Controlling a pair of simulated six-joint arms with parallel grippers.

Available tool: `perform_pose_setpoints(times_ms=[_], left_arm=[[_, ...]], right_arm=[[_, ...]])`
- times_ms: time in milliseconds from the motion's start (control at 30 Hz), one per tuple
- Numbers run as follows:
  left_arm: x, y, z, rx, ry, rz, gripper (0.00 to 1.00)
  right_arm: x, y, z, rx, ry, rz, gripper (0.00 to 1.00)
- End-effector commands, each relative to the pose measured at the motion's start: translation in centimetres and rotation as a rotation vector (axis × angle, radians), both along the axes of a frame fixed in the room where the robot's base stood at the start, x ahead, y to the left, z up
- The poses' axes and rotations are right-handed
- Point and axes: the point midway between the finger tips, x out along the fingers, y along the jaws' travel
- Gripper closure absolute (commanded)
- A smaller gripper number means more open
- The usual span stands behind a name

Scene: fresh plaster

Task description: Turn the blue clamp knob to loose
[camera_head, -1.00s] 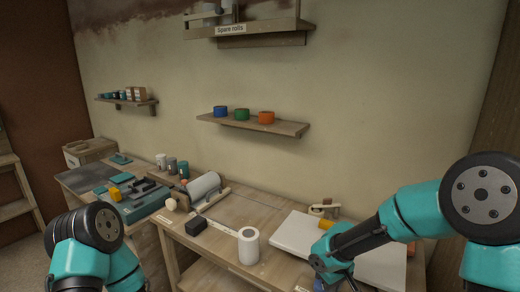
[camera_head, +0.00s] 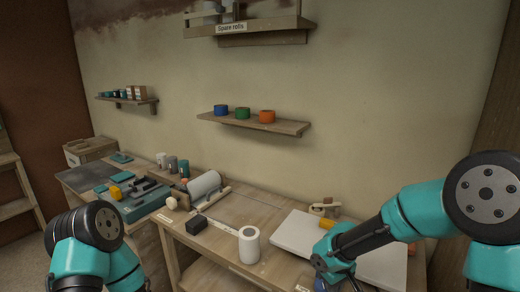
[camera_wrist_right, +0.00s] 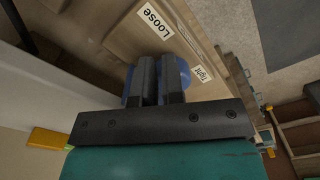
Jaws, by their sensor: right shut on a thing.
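The blue clamp knob (camera_wrist_right: 184,74) is at the front side of the wooden bench, partly hidden behind my fingers in the right wrist view. A bit of its blue shows at the bottom edge of the head view (camera_head: 320,284). My right gripper (camera_wrist_right: 158,64) is shut on the knob, with one dark finger on each side of its grip. A white "Loose" label (camera_wrist_right: 154,20) and a "Tight" label (camera_wrist_right: 201,72) are on the wood around the knob. Which label the knob points to is hidden. My left arm shows at the lower left, but its gripper is out of view.
A white board (camera_head: 288,234) lies on the bench beside my right arm. A shelf (camera_head: 285,127) with blue, green and orange rolls hangs on the wall.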

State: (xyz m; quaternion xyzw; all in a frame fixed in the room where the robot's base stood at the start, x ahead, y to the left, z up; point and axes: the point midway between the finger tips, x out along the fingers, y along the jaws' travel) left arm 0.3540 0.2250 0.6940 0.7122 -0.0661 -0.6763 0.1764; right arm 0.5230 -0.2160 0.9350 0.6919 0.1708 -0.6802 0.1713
Motion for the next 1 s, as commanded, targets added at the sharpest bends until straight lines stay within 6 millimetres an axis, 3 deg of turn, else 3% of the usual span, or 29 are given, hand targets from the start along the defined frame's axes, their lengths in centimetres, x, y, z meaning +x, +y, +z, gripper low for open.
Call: perform_pose_setpoints(times_ms=[33,600,1000], left_arm=[[0.0,0.0,0.0,0.000,0.000,0.000,0.24],[0.0,0.0,0.0,0.000,0.000,0.000,0.24],[0.0,0.0,0.0,0.000,0.000,0.000,0.24]], right_arm=[[-0.9,-0.4,-0.6,-0.008,0.033,-0.006,1.00],[-0.5,-0.2,4.9,-0.005,0.018,-0.001,1.00],[-0.5,0.2,5.4,-0.004,0.016,0.002,1.00]])
